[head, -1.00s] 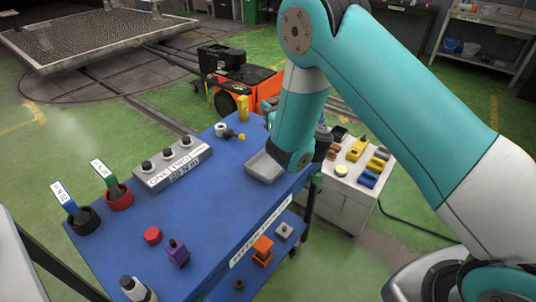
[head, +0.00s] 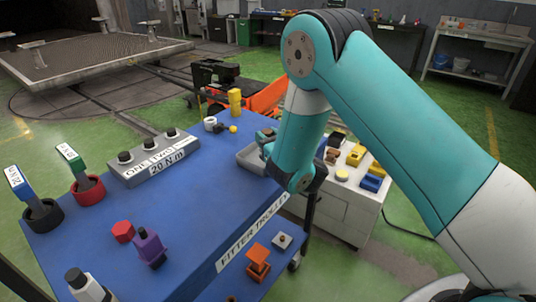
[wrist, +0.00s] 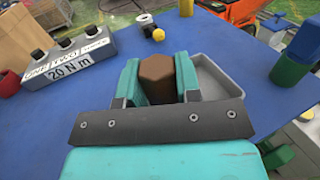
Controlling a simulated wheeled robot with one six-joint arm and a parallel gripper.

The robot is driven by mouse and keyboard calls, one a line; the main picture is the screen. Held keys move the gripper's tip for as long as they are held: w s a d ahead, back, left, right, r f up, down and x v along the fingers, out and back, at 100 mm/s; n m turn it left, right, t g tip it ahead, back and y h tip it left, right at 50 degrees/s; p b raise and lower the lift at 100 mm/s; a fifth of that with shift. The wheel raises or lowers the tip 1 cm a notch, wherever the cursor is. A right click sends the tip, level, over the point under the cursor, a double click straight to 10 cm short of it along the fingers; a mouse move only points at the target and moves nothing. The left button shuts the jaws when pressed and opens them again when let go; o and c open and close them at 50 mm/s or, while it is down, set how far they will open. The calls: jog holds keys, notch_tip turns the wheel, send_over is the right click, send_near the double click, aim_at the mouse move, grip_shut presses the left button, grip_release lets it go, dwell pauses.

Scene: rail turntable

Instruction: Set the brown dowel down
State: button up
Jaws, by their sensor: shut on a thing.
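The brown dowel (wrist: 157,75), with a six-sided end, is between the two teal fingers of my gripper (wrist: 158,82) in the wrist view. My gripper is shut on it over the blue trolley top (wrist: 95,100). The dowel's lower end is hidden, so I cannot tell whether it touches anything. A grey tray (wrist: 212,78) lies just right of the right finger. In the head view, my gripper (head: 266,138) shows partly behind my arm, by the tray (head: 250,158); the dowel cannot be made out there.
A grey block with three black knobs (head: 150,158) stands left of the tray. A yellow part (head: 235,102) and a white ring (head: 210,123) are behind. Red (head: 123,231) and purple (head: 149,247) pieces stand nearer. The middle of the blue top is clear.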

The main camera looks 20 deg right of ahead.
jog(key=shift+f+b, duration=0.8)
jog(key=shift+f, duration=0.75)
jog(key=shift+f, duration=0.1)
jog(key=o, duration=1)
